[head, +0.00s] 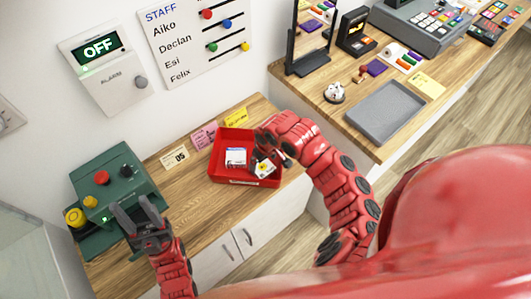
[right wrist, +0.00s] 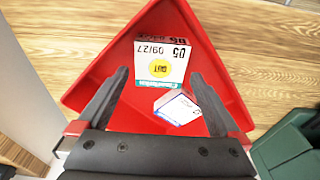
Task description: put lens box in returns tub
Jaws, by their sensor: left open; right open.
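The red tub (head: 222,172) stands on the wooden counter in the head view; its red wall also fills the right wrist view (right wrist: 205,55). Two small white boxes lie inside it. One box (head: 265,170) has a yellow dot reading "OUT" and the print "09/27" in the right wrist view (right wrist: 160,62). The other box (head: 235,157) is white and blue (right wrist: 178,108). I cannot tell which is the lens box. My right gripper (head: 270,160) is open over the tub, its fingers (right wrist: 160,76) apart with nothing held. My left gripper (head: 130,205) is open and empty by the green machine.
The green machine (head: 115,180) with red and yellow knobs stands at the left of the counter. Cards and sticky notes (head: 204,136) lie behind the tub. A second counter holds a grey tray (head: 375,112), a black frame and a register (head: 425,25). Bare wood lies between machine and tub.

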